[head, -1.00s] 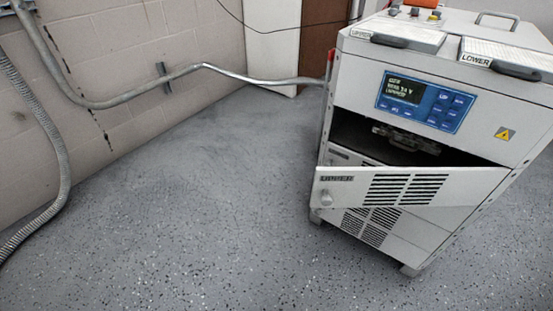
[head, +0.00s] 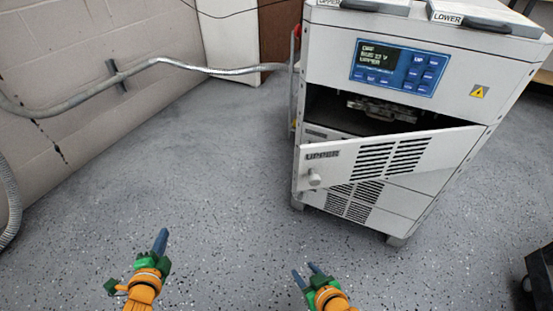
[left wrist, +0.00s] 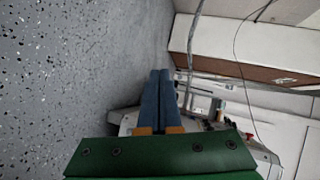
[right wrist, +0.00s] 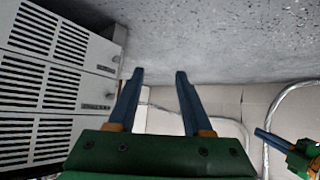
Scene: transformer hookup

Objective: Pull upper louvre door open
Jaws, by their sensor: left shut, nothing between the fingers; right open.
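The upper louvre door (head: 425,152), labelled UPPER, stands partly swung open on the cabinet (head: 450,65) in the head view. Its free left edge juts out from the cabinet, and a round knob (head: 314,179) sits low on that edge. A dark opening (head: 350,112) shows above and behind the door. My left gripper (head: 161,242) is shut and empty over the floor, left of the door and apart from it. My right gripper (head: 306,273) is open and empty, below and in front of the knob. Louvred panels (right wrist: 45,85) show at left in the right wrist view.
A blue display panel (head: 393,67) is above the opening. A grey conduit (head: 130,72) runs along the block wall at left. A dark object (head: 540,280) is at the lower right edge. The speckled floor (head: 230,200) before the cabinet is clear.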

